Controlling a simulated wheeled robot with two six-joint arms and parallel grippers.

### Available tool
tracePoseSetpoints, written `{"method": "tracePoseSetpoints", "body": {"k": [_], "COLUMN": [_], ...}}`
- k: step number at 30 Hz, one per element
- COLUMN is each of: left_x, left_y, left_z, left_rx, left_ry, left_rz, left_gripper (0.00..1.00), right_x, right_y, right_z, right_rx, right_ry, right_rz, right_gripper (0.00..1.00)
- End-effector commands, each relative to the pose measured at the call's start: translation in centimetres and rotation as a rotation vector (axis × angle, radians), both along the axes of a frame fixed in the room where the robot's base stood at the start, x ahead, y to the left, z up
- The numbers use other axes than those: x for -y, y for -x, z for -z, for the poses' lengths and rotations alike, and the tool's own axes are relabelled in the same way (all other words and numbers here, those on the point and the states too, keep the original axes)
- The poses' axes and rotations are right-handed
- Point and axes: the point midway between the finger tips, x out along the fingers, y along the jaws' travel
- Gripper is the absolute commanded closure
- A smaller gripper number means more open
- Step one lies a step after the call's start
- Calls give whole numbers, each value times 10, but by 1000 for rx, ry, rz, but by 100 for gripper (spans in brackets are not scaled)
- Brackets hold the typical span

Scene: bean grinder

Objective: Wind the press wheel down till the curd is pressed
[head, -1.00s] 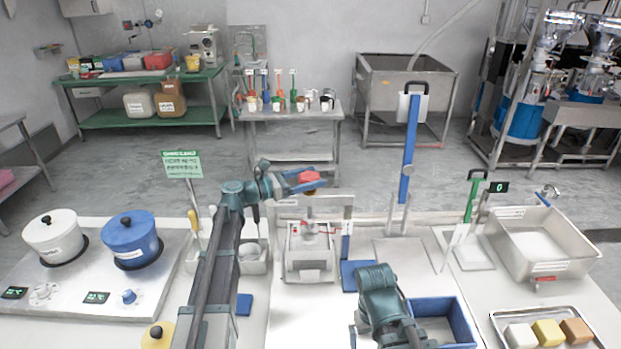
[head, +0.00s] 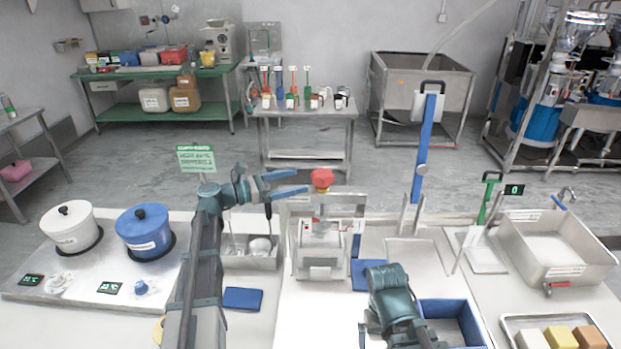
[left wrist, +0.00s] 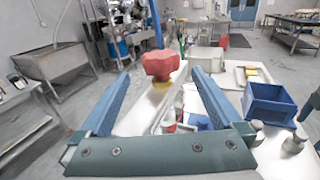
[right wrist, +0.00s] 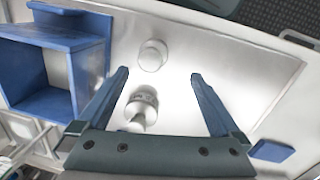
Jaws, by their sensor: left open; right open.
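Curd inside cannot be made out. My left gripper (head: 303,182) is open just left of the wheel, its blue fingers pointing at it. In the left wrist view the wheel (left wrist: 160,64) stands between and beyond the open fingertips (left wrist: 161,74), apparently clear of both. My right gripper is low at the front, right of the press; in the right wrist view it is open (right wrist: 159,75) and empty above the white worktop.
A blue open bin (head: 455,315) stands beside my right arm. White and blue pots (head: 143,232) are at the left. A steel sink (head: 555,245) and a tray of blocks (head: 510,325) are at the right.

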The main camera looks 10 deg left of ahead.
Motion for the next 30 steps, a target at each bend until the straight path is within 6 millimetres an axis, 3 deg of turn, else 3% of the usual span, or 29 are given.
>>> {"method": "tracePoseSetpoints", "body": {"k": [6, 12, 23, 30], "left_x": [-27, -35, -34, -12], "left_y": [18, 23, 23, 8], "left_z": [0, 0, 0, 0], "left_rx": [0, 0, 0, 0], "left_ry": [0, 0, 0, 0], "left_rz": [-1, 0, 1, 3], "left_gripper": [0, 0, 0, 0], "right_x": [0, 0, 0, 0], "right_y": [0, 0, 0, 0], "right_z": [0, 0, 0, 0], "right_rx": [0, 0, 0, 0], "right_ry": [0, 0, 0, 0], "right_rz": [0, 0, 0, 0], "right_gripper": [0, 0, 0, 0]}}
